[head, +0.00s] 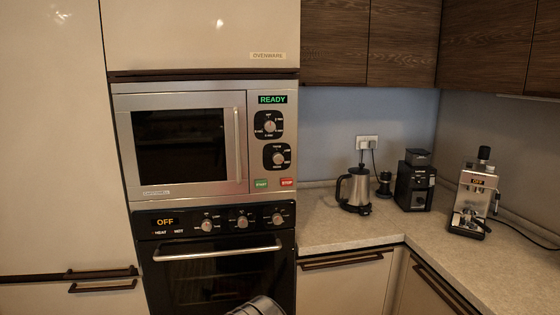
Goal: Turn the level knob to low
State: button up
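The microwave (180,140) is built into the tall cabinet, with its door shut and a green READY display (272,99). On its right panel are two round knobs on black plates, an upper knob (269,126) and a lower knob (278,158). The small print around both is too small to read, so I cannot tell which is the level knob or where it points. Below them are a green START button (261,184) and a red STOP button (287,182). A grey rounded part of my arm shows at the bottom edge. My gripper is not in view.
The oven (215,265) below shows OFF, with several knobs and a long bar handle (218,249). A kettle (355,190), grinder (415,181) and coffee machine (473,195) stand on the right counter (350,232). The microwave's vertical door handle (238,145) is left of the knobs.

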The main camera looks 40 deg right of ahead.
aim_at(278, 159)
jog(key=i, duration=0.85)
jog(key=u, duration=0.05)
